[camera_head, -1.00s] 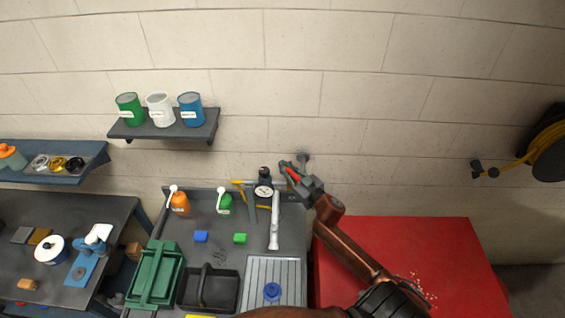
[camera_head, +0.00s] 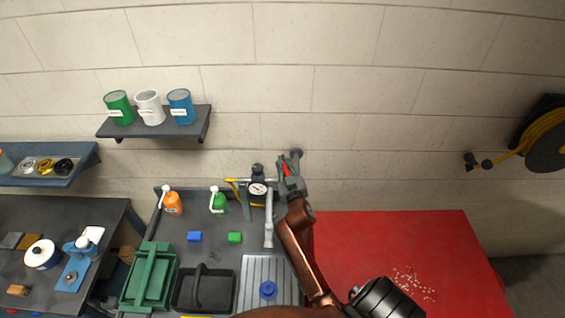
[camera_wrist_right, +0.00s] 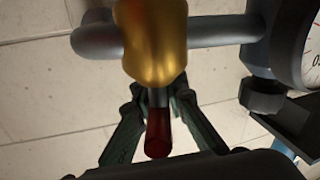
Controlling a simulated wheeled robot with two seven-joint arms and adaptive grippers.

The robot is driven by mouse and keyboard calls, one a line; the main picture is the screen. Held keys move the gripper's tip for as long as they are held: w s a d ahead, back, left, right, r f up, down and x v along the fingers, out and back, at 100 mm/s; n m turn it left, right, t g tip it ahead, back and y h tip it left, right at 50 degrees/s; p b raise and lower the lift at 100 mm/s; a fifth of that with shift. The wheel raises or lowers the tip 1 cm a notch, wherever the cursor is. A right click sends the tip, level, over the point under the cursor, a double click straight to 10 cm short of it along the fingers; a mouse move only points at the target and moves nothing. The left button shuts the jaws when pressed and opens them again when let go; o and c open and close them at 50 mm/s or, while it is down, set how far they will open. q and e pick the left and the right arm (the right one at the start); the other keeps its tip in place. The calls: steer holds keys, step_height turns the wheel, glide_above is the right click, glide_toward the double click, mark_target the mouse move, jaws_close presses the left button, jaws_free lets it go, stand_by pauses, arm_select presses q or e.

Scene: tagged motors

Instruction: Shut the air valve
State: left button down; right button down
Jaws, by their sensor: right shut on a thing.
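The air valve is a brass body (camera_wrist_right: 152,40) on a grey horizontal pipe (camera_wrist_right: 215,30) by the wall, with a red lever (camera_wrist_right: 158,132). In the wrist view the lever points down from the body, across the pipe's line. My right gripper (camera_wrist_right: 155,105) is shut on the red lever, with green-grey fingers on both sides of it. In the head view my right gripper (camera_head: 288,176) is at the pipe, right of the pressure gauge (camera_head: 258,188), with the red lever (camera_head: 286,170) between its fingers. It hides the brass body there. My left gripper is not in view.
The gauge also shows at the right of the wrist view (camera_wrist_right: 305,45). Below are a grey workbench (camera_head: 210,243) with spray bottles, blocks and a black tote (camera_head: 203,290), and a red surface (camera_head: 400,245). A can shelf (camera_head: 155,125) hangs left; a yellow hose reel (camera_head: 545,140) hangs right.

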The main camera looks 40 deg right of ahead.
steer(key=c, duration=1.9)
jaws_free()
steer(key=shift+c, duration=0.2)
steer(key=shift+s, duration=0.15)
steer(key=v, duration=1.2)
steer(key=shift+r, duration=0.1)
